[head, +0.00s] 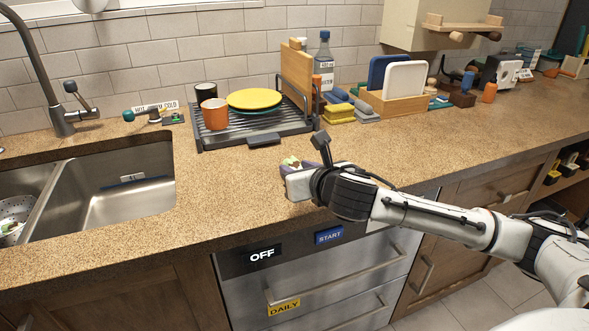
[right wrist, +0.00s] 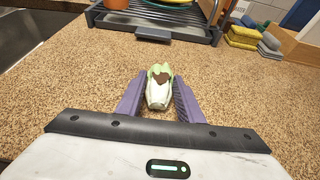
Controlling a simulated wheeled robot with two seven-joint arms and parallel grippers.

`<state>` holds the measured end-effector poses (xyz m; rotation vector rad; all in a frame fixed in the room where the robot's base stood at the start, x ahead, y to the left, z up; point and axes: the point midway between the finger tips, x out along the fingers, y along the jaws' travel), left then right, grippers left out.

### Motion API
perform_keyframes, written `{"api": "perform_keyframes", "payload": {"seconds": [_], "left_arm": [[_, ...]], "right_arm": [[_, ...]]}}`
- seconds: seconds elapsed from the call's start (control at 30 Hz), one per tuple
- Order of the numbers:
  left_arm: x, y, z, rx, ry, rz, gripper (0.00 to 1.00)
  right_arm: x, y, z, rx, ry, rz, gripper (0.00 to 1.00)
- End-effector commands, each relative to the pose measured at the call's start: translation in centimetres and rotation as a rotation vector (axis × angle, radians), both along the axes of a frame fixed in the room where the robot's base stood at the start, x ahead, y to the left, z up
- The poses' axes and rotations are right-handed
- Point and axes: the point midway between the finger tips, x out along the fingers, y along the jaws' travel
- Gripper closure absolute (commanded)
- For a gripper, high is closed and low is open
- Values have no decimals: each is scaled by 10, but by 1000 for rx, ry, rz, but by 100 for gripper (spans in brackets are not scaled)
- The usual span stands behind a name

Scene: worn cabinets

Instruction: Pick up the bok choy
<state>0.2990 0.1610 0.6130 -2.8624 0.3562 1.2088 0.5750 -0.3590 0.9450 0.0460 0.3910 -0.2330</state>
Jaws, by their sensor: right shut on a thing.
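The bok choy (right wrist: 159,93), white with pale green leaves and a brown patch, is between the two purple fingers of my right gripper (right wrist: 160,100) in the right wrist view. The fingers are shut on it, with the leafy end pointing away from the palm. In the head view my right gripper (head: 290,165) is at the counter, in front of the dish rack, and the bok choy (head: 293,161) shows only in small part. I cannot tell whether it touches the counter. My left gripper is not in view.
The dish rack (head: 262,138) holds cups and a yellow plate (head: 254,98). Sponges (head: 338,113) and a wooden box with boards (head: 398,103) stand right of it. A double sink (head: 125,185) lies at left. The brown counter (head: 225,200) between sink and gripper is clear.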

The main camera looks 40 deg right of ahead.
Motion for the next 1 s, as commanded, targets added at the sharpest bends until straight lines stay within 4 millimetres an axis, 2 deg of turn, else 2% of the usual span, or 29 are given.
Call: {"api": "perform_keyframes", "payload": {"seconds": [0.17,0.27,0.5,0.7,0.83,1.0], "left_arm": [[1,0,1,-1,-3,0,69],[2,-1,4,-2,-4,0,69],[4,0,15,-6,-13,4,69],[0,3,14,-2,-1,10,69],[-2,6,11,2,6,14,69],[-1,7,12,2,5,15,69]], "right_arm": [[0,0,1,0,-1,0,88],[0,0,9,-1,-2,-1,88],[1,0,57,-2,-7,0,88],[1,0,90,-1,-5,1,88],[0,0,99,0,-2,0,88],[0,0,101,0,0,0,88]]}}
